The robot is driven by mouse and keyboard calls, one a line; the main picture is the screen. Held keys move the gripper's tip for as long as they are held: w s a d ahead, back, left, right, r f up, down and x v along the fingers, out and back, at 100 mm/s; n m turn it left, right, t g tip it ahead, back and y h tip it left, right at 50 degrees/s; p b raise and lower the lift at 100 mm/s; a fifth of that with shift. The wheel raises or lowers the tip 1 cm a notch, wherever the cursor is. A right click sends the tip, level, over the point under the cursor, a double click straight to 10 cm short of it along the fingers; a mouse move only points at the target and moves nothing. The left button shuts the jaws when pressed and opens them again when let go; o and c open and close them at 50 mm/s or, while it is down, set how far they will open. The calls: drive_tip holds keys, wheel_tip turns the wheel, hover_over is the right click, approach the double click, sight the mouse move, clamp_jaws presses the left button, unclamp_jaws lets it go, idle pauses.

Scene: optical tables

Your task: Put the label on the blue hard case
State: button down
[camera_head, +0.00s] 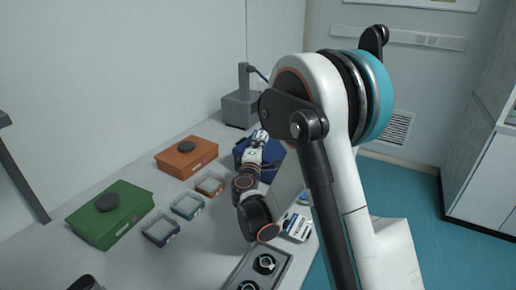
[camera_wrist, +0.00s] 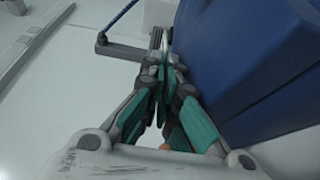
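The blue hard case (camera_head: 272,152) stands on the table behind my arm, which hides part of it. Its blue side fills the right of the wrist view (camera_wrist: 250,60). My gripper (camera_wrist: 165,45) has its fingers drawn together beside this side; I cannot tell if they touch it. A thin pale sliver shows between the fingertips, too small to identify as the label. In the head view my gripper (camera_head: 260,136) is at the left edge of the blue case. A white and blue printed piece (camera_head: 297,226) lies near the table's right edge, partly hidden by my arm.
A green case (camera_head: 120,222) and an orange case (camera_head: 178,163) stand to the left, each with a dark round piece on top. Small purple (camera_head: 160,230), teal (camera_head: 187,207) and orange (camera_head: 210,184) trays lie in front. A grey device (camera_head: 240,108) stands behind.

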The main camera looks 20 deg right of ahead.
drive_tip(key=shift+f, duration=0.2)
drive_tip(key=shift+s+f, duration=0.15)
drive_tip(key=shift+f, duration=0.1)
drive_tip(key=c, duration=2.1)
unclamp_jaws()
drive_tip(key=shift+r, duration=0.55)
drive_tip(key=p+v, duration=0.1)
drive_tip(key=v, duration=1)
drive_tip(key=shift+s+a, duration=0.15)
drive_tip(key=shift+s, duration=0.25)
